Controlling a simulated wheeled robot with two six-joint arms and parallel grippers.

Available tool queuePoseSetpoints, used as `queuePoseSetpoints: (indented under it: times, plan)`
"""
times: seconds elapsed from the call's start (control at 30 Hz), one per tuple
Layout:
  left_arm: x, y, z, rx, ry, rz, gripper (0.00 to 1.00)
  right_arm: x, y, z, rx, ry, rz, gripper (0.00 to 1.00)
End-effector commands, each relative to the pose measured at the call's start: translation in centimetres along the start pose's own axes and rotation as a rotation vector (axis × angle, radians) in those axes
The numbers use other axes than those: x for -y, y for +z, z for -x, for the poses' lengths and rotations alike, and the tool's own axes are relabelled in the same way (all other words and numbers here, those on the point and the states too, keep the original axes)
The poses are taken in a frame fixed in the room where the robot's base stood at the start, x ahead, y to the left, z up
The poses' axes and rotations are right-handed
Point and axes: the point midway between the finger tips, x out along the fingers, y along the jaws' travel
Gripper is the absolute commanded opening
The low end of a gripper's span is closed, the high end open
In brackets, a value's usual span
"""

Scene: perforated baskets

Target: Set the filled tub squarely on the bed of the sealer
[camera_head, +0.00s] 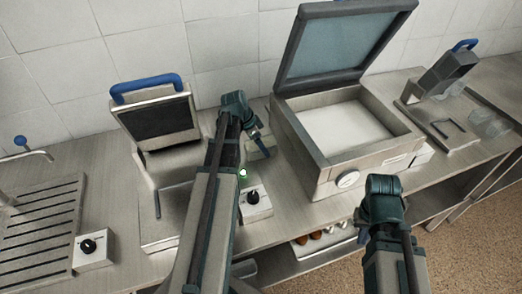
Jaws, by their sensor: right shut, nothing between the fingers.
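A large steel machine with a raised glazed lid (345,48) and an open, pale-floored chamber (345,128) stands right of centre; its bed looks empty. A blue-handled press (155,115) stands on the left and another blue-handled device (440,85) at the right. I cannot tell which one is the sealer. No filled tub can be made out with certainty; a clear, tub-like shape (490,124) sits at the far right. My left gripper (259,145) is over the counter between press and chamber machine, its fingers unclear. My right gripper (363,228) is shut and empty before the chamber machine.
A drain rack (40,225) with a tap lies at the left. Small knob boxes (95,252) and (256,203) stand on the counter. A lower shelf (320,250) holds several small items. A tiled wall closes the back.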

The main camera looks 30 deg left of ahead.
Motion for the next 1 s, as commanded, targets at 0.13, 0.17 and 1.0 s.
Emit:
queuePoseSetpoints:
  times: [0.13, 0.17, 1.0]
  plan:
    - [0.00, 0.00, 0.02, 0.000, 0.000, 0.000, 1.00, 0.00, 0.00, 0.02, 0.000, 0.000, 0.000, 0.00]
    - [0.00, 0.01, 0.01, 0.000, 0.000, 0.000, 1.00, 0.00, 0.00, 0.01, 0.000, 0.000, 0.000, 0.00]
    - [0.00, 0.19, -0.42, 0.000, 0.000, 0.000, 0.69, 0.04, -0.03, -0.46, 0.000, 0.000, 0.000, 0.00]
